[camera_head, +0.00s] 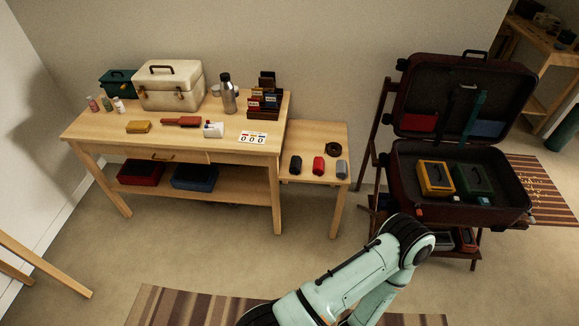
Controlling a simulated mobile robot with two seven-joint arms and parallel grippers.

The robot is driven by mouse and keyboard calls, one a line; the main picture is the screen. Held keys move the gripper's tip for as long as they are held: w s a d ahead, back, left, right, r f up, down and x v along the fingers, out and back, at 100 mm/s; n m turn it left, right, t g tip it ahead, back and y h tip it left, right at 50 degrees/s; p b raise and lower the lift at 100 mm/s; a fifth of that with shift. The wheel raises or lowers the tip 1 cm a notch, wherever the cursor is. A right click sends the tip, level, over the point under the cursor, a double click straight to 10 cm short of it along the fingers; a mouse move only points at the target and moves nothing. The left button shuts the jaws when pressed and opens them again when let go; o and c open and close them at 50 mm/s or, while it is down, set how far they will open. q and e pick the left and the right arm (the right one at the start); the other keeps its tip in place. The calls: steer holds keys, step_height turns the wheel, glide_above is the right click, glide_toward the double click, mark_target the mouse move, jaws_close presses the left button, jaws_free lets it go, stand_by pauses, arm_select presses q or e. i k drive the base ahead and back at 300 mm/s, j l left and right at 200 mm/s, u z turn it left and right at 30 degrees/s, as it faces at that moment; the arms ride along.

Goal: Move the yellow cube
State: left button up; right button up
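A small yellow block (138,127) lies on the top of the wooden workbench, near its front left. A larger yellow box-like object (436,178) with a dark front face sits in the lower half of the open suitcase (465,212). I cannot tell which of the two is the cube. A pale green arm of mine rises from the bottom middle and bends at a dark joint in front of the suitcase. Neither gripper shows, and the arm is well away from the small yellow block.
The workbench (75,133) also holds a cream case (171,88), a steel bottle (229,95) and a red brush (181,122). A lower side table (318,140) holds several rolled items. A green box (474,180) lies in the suitcase.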

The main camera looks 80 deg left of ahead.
mark_target(435, 179)
steer(key=l+u, duration=0.1)
steer(key=u, duration=2.5)
steer(key=j, duration=0.1)
